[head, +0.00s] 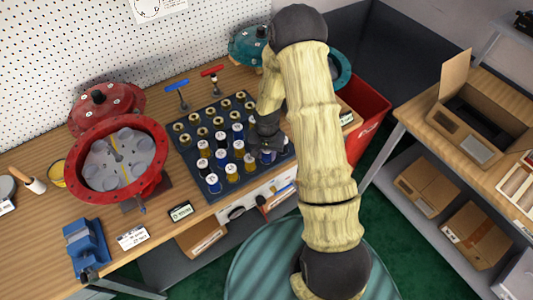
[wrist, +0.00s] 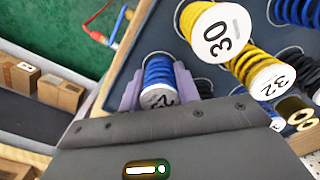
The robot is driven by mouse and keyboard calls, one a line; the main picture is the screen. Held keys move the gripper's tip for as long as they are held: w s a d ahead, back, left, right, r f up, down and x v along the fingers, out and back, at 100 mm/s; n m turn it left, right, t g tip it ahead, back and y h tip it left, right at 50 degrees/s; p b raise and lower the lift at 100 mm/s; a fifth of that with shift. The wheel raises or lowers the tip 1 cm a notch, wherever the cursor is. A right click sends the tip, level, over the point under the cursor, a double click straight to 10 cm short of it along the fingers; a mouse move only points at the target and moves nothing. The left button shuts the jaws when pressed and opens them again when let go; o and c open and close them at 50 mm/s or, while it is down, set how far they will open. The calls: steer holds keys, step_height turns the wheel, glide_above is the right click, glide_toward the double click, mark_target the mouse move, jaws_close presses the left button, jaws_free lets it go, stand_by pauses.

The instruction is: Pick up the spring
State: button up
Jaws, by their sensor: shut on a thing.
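In the wrist view a blue coil spring (wrist: 158,72) with a white numbered end cap sits between the two purple fingers of my gripper (wrist: 157,82). The fingers are shut on it, one on each side; the number is partly cut off. In the head view my gripper (head: 264,143) is low over the right part of the dark spring tray (head: 186,157), and my arm hides part of that side. I cannot tell whether the spring is clear of its seat.
Springs with yellow or blue coils, such as the yellow one marked 30 (wrist: 222,32), stand close by. A red flanged valve housing (head: 160,165) is left of the tray. A red bin (head: 368,115) stands at the right end of the wooden bench (head: 30,150).

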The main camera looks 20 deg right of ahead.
steer(key=shift+r, duration=0.1)
step_height(320, 180, up, 10)
steer(key=shift+f+b, duration=0.1)
steer(key=shift+b, duration=0.55)
stand_by(0.5)
